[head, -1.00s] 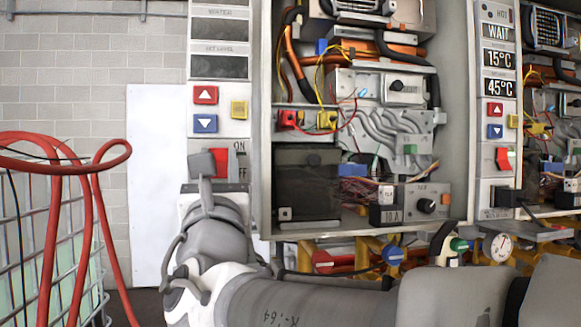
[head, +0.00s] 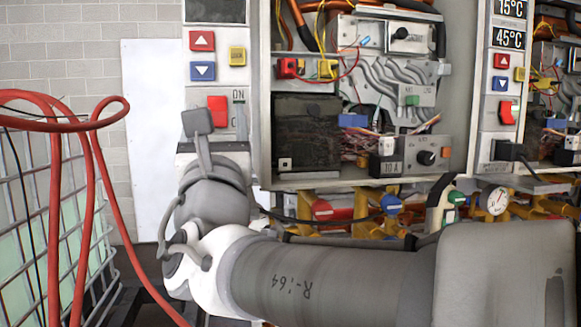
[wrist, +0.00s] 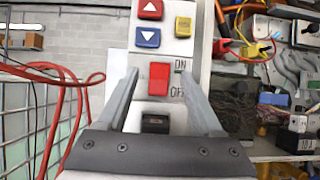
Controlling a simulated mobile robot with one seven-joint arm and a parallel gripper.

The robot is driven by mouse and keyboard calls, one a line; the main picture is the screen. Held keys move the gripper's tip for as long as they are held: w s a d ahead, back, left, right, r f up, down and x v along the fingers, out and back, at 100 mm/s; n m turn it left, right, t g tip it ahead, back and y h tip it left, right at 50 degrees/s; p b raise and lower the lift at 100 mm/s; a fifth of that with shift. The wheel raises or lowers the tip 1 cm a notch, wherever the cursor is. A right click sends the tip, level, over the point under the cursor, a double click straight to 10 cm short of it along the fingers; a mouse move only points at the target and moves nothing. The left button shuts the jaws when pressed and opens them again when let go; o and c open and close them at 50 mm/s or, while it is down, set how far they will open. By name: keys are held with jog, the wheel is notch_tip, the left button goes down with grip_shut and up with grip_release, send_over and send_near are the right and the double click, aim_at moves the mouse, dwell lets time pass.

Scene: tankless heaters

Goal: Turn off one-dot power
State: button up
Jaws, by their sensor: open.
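The red rocker power switch (head: 217,110) sits on the white control panel at the left, beside ON/OFF lettering. In the wrist view the switch (wrist: 159,82) stands upright between my two fingers, with ON at its upper right and OFF at its lower right. I cannot tell which way it is rocked. My gripper (wrist: 157,73) is open and empty, its fingers on either side of the switch; contact is not clear. In the head view my gripper (head: 197,124) covers the area left of and below the switch.
Above the switch are red (head: 202,41), blue (head: 203,71) and yellow (head: 237,56) buttons. A dark display (head: 215,10) tops the panel. An open wired cabinet (head: 308,130) stands right, then a second panel with a red switch (head: 507,113). Red hoses (head: 55,190) hang left.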

jog(key=v, duration=1.5)
jog(key=w+d+f+m+g+h, duration=0.2)
jog(key=d+f+m+g+h, duration=0.4)
jog(key=d+m, duration=0.5)
jog(key=w+d+f+m+g+h, duration=0.2)
jog(key=d+f+m+g+h, duration=0.2)
jog(key=d+f+m+h, duration=0.65)
jog(key=s+d+f+m+g+y, duration=0.4)
jog(key=d+m+g, duration=0.1)
jog(key=d, duration=0.2)
jog(key=s+a+f+m+g+y, duration=0.35)
jog(key=f+m+y, duration=0.35)
jog(key=m, duration=0.4)
notch_tip(320, 180, up, 15)
jog(key=a+m+p, duration=0.1)
jog(key=p, duration=1.4)
jog(key=shift+s+a+r, duration=0.15)
jog(key=shift+s+a, duration=0.15)
jog(key=shift+s, duration=0.05)
